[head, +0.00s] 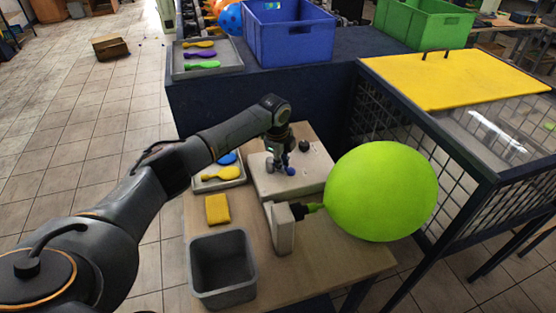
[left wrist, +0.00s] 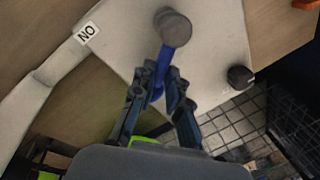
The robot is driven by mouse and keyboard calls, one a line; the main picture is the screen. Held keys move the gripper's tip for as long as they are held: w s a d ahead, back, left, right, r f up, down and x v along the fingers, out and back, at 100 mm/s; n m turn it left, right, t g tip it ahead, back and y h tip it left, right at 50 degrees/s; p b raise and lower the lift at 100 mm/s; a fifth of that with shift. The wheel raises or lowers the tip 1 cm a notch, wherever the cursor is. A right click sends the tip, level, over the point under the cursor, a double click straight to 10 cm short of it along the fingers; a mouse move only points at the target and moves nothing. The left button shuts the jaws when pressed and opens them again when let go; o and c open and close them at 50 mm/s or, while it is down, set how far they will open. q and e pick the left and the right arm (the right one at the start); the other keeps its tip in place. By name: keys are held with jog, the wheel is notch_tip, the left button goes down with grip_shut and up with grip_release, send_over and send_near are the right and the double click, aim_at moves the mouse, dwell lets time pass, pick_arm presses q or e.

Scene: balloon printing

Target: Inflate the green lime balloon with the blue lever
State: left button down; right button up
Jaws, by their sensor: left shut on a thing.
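The lime green balloon (head: 381,191) is large, round and inflated, on the black nozzle (head: 297,211) of an upright pale block on the wooden table. The blue lever (left wrist: 160,72) has a round grey end (left wrist: 172,27) and rises from the pale machine box (head: 288,184). My left gripper (head: 281,164) is over this box; in the left wrist view its fingers (left wrist: 158,92) are shut on the lever, one on each side. Part of the lever is hidden by the fingers. My right gripper is in neither view.
A grey bin (head: 221,292) and yellow sponge (head: 217,209) stand left of the nozzle. A dark knob (head: 304,146) sits on the box. A mesh cage with a yellow lid (head: 450,78) stands right, close to the balloon.

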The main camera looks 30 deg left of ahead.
pick_arm(q)
jog(key=w+n, duration=0.1)
jog(key=n, duration=0.1)
jog(key=shift+w+n+y+p, duration=0.15)
jog(key=shift+n+y+p, duration=0.15)
jog(key=shift+n+p, duration=0.1)
jog(key=shift+w+n, duration=0.4)
jog(key=shift+n, duration=0.5)
jog(key=n, duration=0.1)
jog(key=w+n+b, duration=0.1)
jog(key=n, duration=0.1)
jog(key=shift+w+a+y, duration=0.15)
jog(key=shift+a+y, duration=0.15)
jog(key=shift+y, duration=0.1)
jog(key=shift+w+a+n+g+b, duration=0.15)
jog(key=shift+w+n+b, duration=0.05)
jog(key=shift+n, duration=0.35)
jog(key=shift+w+a+n+g+b, duration=0.1)
jog(key=shift+w+n+g+b, duration=0.1)
jog(key=shift+n, duration=0.35)
jog(key=shift+a, duration=0.1)
jog(key=c, duration=1.3)
grip_release()
jog(key=shift+c, duration=0.2)
jog(key=shift+r, duration=0.1)
